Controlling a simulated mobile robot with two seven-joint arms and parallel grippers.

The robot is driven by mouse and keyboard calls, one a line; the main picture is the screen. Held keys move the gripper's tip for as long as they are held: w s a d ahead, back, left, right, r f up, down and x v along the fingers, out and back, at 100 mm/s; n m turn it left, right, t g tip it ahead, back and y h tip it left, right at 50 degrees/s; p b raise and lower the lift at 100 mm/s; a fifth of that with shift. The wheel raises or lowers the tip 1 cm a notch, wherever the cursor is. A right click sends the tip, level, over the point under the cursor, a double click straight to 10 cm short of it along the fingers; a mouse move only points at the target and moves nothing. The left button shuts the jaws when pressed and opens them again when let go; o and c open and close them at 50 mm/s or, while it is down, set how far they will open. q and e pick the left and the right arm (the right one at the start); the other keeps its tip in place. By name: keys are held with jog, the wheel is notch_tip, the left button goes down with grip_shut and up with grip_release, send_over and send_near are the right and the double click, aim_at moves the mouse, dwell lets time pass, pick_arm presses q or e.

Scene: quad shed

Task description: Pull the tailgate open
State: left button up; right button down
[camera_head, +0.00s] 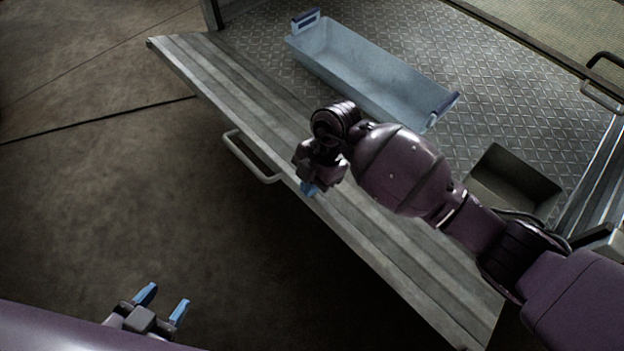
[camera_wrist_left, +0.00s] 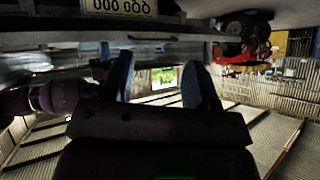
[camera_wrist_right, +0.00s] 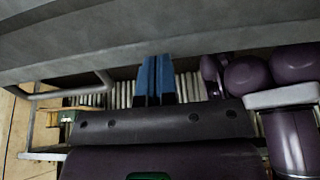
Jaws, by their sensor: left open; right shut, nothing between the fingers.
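The tailgate (camera_head: 225,92) is a long grey ribbed panel at the edge of the cargo bed in the head view. Its inner face shows from above, so it is tilted outward from the bed; the exact angle is unclear. A pale bar handle (camera_head: 241,161) sticks out from its outer edge and also shows in the right wrist view (camera_wrist_right: 75,91). My right gripper (camera_head: 309,189) is shut and empty at the tailgate's outer edge, right of the handle and apart from it. My left gripper (camera_head: 162,302) is open and empty, low at the left, away from the tailgate.
A pale blue tray (camera_head: 365,65) and a dark open box (camera_head: 513,181) rest on the diamond-plate bed (camera_head: 490,90). My right arm reaches across the bed and tailgate. The floor (camera_head: 90,190) left of the tailgate is clear. A number plate (camera_wrist_left: 120,6) shows in the left wrist view.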

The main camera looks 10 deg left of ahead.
aim_at(304, 200)
jog(key=shift+t+h, duration=0.4)
jog(key=x, duration=0.1)
jog(key=p+x, duration=0.1)
jog(key=x, duration=0.2)
jog(key=shift+s+a+f+p, duration=0.1)
jog(key=shift+s+a+p, duration=0.2)
jog(key=shift+p, duration=0.1)
pick_arm(q)
jog(key=shift+s+a+f+g, duration=0.2)
jog(key=shift+s+g, duration=0.1)
jog(key=shift+s, duration=0.2)
pick_arm(e)
jog(key=x, duration=0.4)
jog(key=shift+d+f, duration=0.15)
jog(key=shift+f, duration=0.1)
pick_arm(q)
jog(key=shift+w+r, duration=0.1)
jog(key=shift+r, duration=0.1)
